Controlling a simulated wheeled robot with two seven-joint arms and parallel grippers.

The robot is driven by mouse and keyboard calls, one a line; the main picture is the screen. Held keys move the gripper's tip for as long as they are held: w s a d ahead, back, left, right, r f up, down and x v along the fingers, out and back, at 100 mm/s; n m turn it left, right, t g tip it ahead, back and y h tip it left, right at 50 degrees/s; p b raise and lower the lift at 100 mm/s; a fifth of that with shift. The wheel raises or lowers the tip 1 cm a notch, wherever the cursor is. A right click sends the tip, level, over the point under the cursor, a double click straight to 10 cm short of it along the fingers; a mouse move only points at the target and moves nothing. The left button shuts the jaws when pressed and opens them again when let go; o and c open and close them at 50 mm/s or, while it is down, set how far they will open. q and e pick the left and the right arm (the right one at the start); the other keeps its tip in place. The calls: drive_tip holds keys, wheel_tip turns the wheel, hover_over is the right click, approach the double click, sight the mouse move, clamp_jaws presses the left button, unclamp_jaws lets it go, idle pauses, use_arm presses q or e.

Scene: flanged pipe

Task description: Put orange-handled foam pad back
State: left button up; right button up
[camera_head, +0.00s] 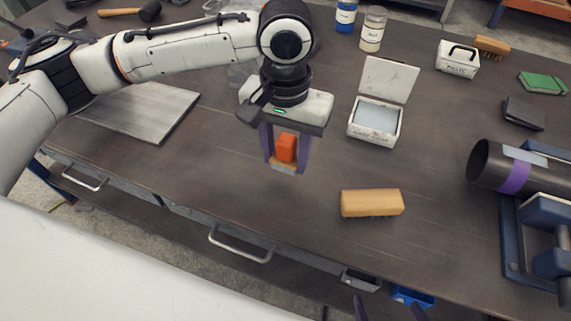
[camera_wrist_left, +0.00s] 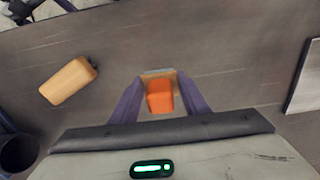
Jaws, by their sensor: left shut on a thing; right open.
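The orange-handled foam pad (camera_head: 287,148) is held between the purple fingers of my left gripper (camera_head: 286,160). Its orange handle is uppermost and a tan edge shows beneath. In the left wrist view the pad (camera_wrist_left: 160,97) sits between both fingertips of the gripper (camera_wrist_left: 160,95). The pad appears to be over the dark bench top; whether it touches the surface I cannot tell. My right gripper (camera_head: 388,306) shows only as two purple fingertips at the bottom edge of the head view, apart and with nothing seen between them.
A wooden block-like brush (camera_head: 372,203) lies right of the pad. An open white box (camera_head: 375,122) stands behind it. A dark pipe with a purple band (camera_head: 515,177) rests on a blue stand at right. A grey plate (camera_head: 140,108) lies left. Bench around the pad is clear.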

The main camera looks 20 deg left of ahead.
sight(286, 166)
use_arm(q)
drive_tip(key=shift+f, duration=1.8)
drive_tip(key=o, duration=1)
drive_tip(key=shift+f, duration=0.1)
wheel_tip(286, 166, up, 12)
drive_tip(key=shift+r, duration=0.15)
